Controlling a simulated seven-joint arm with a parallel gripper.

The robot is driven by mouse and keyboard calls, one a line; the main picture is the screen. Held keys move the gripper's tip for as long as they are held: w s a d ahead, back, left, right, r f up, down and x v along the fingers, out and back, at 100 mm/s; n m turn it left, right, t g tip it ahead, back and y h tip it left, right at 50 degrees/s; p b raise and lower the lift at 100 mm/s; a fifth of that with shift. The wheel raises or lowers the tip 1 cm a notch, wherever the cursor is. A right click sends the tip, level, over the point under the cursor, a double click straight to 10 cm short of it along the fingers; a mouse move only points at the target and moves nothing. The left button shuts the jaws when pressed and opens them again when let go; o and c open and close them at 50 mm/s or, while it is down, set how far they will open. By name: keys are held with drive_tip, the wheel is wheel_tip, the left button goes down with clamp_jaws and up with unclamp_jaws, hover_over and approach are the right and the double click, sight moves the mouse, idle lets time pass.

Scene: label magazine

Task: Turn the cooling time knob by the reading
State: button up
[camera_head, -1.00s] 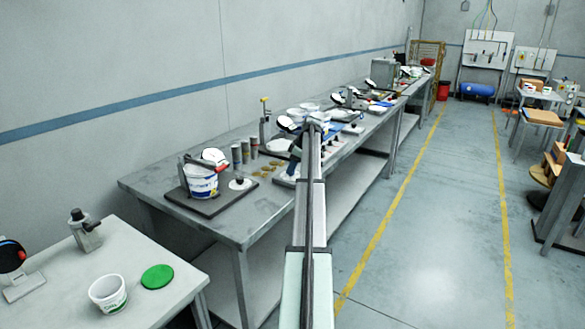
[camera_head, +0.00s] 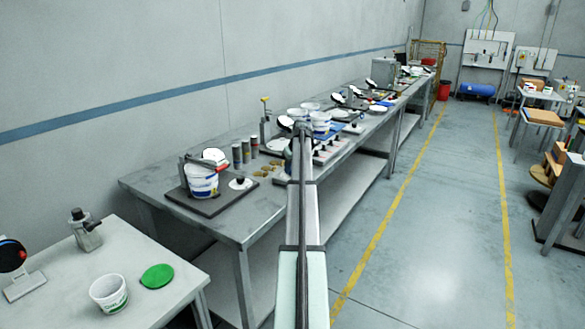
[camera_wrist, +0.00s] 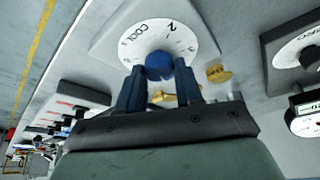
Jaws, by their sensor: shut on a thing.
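In the wrist view, a white round dial face (camera_wrist: 190,42) marked COOL, with numbers around it, sits on a pale panel. A dark blue knob (camera_wrist: 158,62) stands at its middle. My gripper (camera_wrist: 160,76) has its two dark blue fingers on either side of the knob and is shut on it. The knob's pointer direction cannot be told. At the right edge is a second white dial (camera_wrist: 290,52), partly cut off. In the head view, my arm hides the knob and fingers.
A brass-coloured piece (camera_wrist: 219,74) lies close to the right finger. In the head view, a white tub (camera_head: 203,182) stands on a dark base on the long grey bench (camera_head: 225,222). The floor aisle (camera_head: 420,220) at right is clear.

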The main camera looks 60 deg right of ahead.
drive_tip(key=shift+m+g+h, duration=0.3)
drive_tip(key=shift+m, duration=0.7)
drive_tip(key=o, duration=1)
drive_tip(key=shift+o, duration=0.2)
drive_tip(key=v, duration=1.4)
drive_tip(key=shift+w+a+f, duration=0.1)
drive_tip(key=shift+w+a, duration=0.05)
drive_tip(key=shift+a, duration=0.05)
